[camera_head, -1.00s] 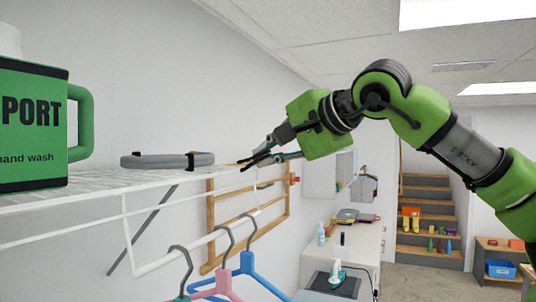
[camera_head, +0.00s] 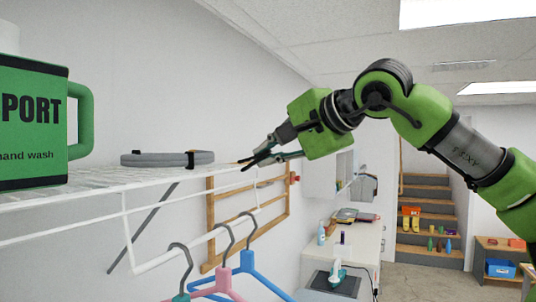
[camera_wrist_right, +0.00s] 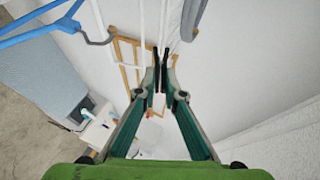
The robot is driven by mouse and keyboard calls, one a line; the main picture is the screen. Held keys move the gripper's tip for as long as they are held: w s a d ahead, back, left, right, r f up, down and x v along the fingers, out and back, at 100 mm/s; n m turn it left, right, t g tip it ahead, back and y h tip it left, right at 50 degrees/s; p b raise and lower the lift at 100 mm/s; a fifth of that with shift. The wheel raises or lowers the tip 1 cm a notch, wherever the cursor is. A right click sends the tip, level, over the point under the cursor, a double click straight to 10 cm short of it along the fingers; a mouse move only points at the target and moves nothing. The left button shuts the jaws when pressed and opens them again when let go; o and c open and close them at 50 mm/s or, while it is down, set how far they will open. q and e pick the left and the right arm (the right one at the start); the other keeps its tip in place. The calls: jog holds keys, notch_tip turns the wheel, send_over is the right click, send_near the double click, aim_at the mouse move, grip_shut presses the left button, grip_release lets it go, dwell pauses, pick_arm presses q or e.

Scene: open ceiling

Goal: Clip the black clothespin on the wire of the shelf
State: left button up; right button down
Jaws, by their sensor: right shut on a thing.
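The black clothespin (camera_head: 259,158) is in my right gripper (camera_head: 280,153), which comes in from the right. The gripper is shut on it, and its dark tips point left toward the far end of the white wire shelf (camera_head: 95,186). In the right wrist view the clothespin (camera_wrist_right: 156,58) shows as two dark prongs with a narrow gap, held between the tips of the right gripper (camera_wrist_right: 162,88). White shelf wires (camera_wrist_right: 141,38) run close by its tips. I cannot tell whether a wire lies between the prongs or touches them. My left gripper is out of view.
A wooden rack (camera_head: 250,238) is on the wall behind.

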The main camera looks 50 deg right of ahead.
jog(key=shift+w+a+f, duration=0.15)
jog(key=shift+w+f, duration=0.2)
jog(key=shift+w, duration=0.15)
jog(key=shift+w+a+f, duration=0.15)
jog(key=shift+w+f, duration=0.15)
jog(key=shift+w, duration=0.2)
dwell(0.4)
dwell(0.4)
jog(key=c, duration=2)
grip_release()
jog(key=shift+c, duration=0.2)
jog(key=shift+o, duration=0.6)
jog(key=shift+v, duration=3.1)
